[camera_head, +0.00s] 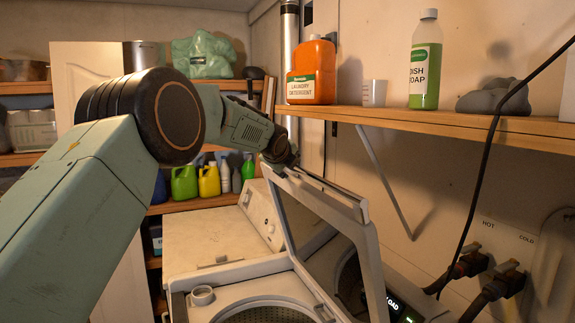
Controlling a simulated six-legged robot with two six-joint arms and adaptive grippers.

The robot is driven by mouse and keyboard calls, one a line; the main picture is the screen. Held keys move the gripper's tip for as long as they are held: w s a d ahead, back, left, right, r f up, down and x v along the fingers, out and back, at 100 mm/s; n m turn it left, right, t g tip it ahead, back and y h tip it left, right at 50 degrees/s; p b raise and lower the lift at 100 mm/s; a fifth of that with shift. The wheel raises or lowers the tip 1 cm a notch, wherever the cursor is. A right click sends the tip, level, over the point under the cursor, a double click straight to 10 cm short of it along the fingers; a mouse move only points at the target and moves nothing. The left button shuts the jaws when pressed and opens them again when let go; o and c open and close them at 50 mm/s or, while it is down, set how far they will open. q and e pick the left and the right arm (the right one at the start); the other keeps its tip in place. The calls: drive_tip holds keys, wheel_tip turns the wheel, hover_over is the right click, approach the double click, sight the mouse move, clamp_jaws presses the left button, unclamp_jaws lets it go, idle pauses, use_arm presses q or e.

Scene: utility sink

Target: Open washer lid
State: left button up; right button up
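The washer (240,292) stands at the bottom centre, with part of its round tub opening showing. Its lid (371,262), a pale frame around a dark window, stands raised and steeply tilted above the right side of the opening. My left arm reaches in from the left. Its dark gripper (284,157) is at the upper left corner of the lid, touching it or very close. The fingertips are partly hidden and too small to read. My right gripper is out of view.
A second white machine (205,238) stands behind the washer. A wall shelf (440,121) above right holds an orange detergent jug (312,72), a white cup (374,93) and a green soap bottle (425,62). Hoses (497,285) and a lit control panel (402,310) are at lower right.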

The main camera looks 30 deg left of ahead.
use_arm(q)
drive_tip(key=v, duration=1.2)
idle(0.4)
drive_tip(key=shift+s, duration=0.2)
